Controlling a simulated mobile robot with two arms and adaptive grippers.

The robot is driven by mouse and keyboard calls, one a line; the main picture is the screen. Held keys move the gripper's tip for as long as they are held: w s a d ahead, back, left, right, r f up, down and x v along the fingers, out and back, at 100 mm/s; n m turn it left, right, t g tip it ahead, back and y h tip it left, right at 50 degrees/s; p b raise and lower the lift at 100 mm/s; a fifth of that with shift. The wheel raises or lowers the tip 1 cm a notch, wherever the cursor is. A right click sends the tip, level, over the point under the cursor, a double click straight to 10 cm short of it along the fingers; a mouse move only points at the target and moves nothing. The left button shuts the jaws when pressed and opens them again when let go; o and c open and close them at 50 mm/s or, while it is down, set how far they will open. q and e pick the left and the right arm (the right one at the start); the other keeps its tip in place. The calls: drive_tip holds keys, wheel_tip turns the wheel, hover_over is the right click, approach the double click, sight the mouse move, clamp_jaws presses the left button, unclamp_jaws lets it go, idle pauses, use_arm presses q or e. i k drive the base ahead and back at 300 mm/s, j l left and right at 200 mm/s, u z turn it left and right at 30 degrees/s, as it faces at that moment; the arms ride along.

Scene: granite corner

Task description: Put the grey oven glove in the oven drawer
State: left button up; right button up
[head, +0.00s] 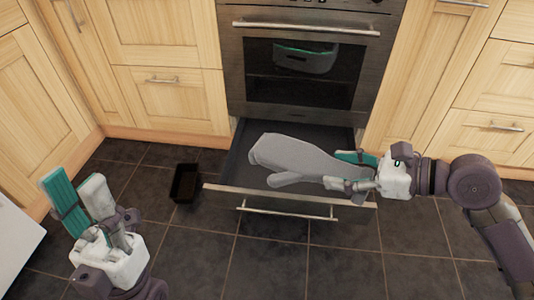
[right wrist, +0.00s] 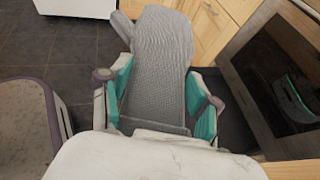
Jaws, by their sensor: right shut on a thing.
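The grey oven glove (head: 297,158) is held by its cuff in my right gripper (head: 354,172), which is shut on it. The glove reaches out to the left, over the open oven drawer (head: 243,186). In the right wrist view the glove (right wrist: 158,60) stretches away between the teal finger pads of my right gripper (right wrist: 160,100). I cannot tell whether the glove touches the drawer floor. My left gripper (head: 78,198) is at the lower left, away from the drawer, with its fingers a little apart and nothing between them.
The oven (head: 300,60) stands above the drawer with its door shut. The drawer's front has a metal handle (head: 288,213). A small black tray (head: 186,183) is on the dark tiled floor left of the drawer. Wooden cabinets (head: 165,45) flank the oven. The floor in front is clear.

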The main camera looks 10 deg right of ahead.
sight(316, 190)
drive_tip(key=i+l+u, duration=0.15)
drive_tip(key=l, duration=0.3)
drive_tip(key=i+l+u, duration=0.15)
drive_tip(key=l, duration=0.3)
drive_tip(key=i+l+u, duration=0.15)
drive_tip(key=l, duration=0.3)
drive_tip(key=l+u, duration=0.15)
drive_tip(key=l, duration=0.3)
drive_tip(key=i+l, duration=0.1)
drive_tip(key=l, duration=0.35)
